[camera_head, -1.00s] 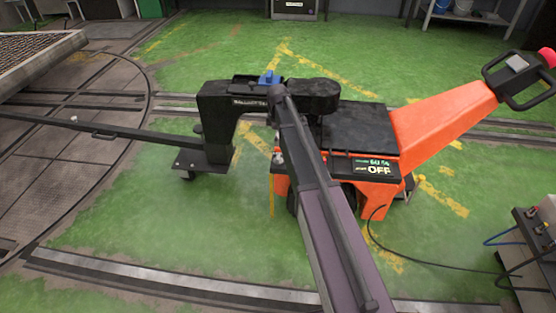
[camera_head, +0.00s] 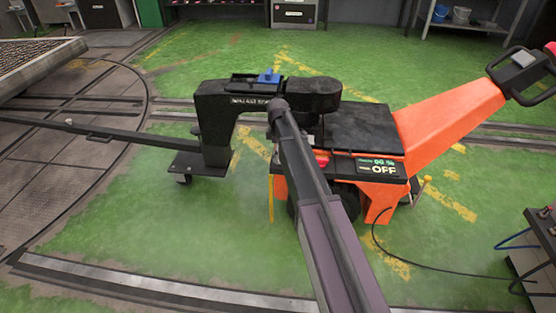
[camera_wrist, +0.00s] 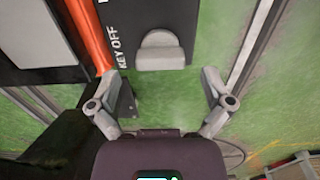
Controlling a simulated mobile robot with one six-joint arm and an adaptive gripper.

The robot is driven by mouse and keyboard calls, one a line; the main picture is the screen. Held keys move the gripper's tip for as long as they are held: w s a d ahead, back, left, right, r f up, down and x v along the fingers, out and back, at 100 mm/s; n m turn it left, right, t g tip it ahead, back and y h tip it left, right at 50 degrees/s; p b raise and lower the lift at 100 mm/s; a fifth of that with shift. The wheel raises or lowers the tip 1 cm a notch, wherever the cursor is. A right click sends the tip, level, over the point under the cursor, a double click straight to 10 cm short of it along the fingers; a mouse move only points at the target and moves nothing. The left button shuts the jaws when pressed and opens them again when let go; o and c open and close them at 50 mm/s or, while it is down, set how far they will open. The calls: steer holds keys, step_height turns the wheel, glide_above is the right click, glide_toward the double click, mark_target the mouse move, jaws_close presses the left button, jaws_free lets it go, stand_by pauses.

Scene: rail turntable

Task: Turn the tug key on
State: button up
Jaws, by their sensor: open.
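The tug (camera_head: 440,130) is an orange machine with a black deck and a raised handle. Its display (camera_head: 381,167) reads OFF. In the wrist view the key (camera_wrist: 160,52) is a grey, rounded knob on a black panel (camera_wrist: 147,12), by lettering that reads KEY OFF. My gripper (camera_wrist: 160,76) is open, its fingers on either side of the key, lower in the picture. No contact with the key shows. In the head view my arm crosses in front of the tug, and I cannot make out the gripper or the key there.
A black coupling arm with a blue part (camera_head: 269,76) joins the tug to a long bar (camera_head: 100,128) at left. A cable (camera_head: 440,266) runs over the floor to a box (camera_head: 540,250) at right. Green floor (camera_head: 150,220) is open in front.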

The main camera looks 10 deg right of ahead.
steer(key=shift+f+b, duration=0.7)
steer(key=shift+f, duration=0.25)
steer(key=shift+c, duration=0.2)
steer(key=c, duration=1.1)
